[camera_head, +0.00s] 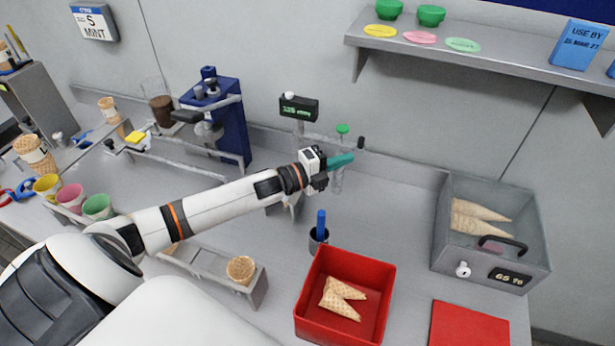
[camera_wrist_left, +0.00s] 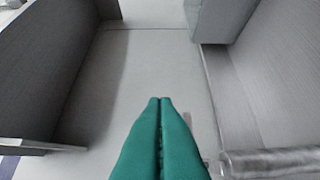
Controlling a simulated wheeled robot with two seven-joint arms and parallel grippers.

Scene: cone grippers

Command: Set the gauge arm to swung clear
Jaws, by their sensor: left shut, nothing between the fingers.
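The gauge has a dark box with a lit green readout (camera_head: 299,107) on a post at the back of the counter. A thin pale gauge arm reaches right from below it and ends in a black knob (camera_head: 361,142). My left gripper (camera_head: 348,158), with teal fingers, is shut and empty just below and left of the knob. I cannot tell whether it touches the arm. In the left wrist view the teal fingers (camera_wrist_left: 160,102) are pressed together over a grey surface. My right gripper is not in view.
A green-capped piece (camera_head: 342,128) stands close behind my fingers. A dark cup with a blue handle (camera_head: 319,238), a red bin (camera_head: 377,303) with cones and a grey bin (camera_head: 448,235) with cones stand nearby. A blue press (camera_head: 232,130) is left of the gauge. The counter right of my gripper is clear.

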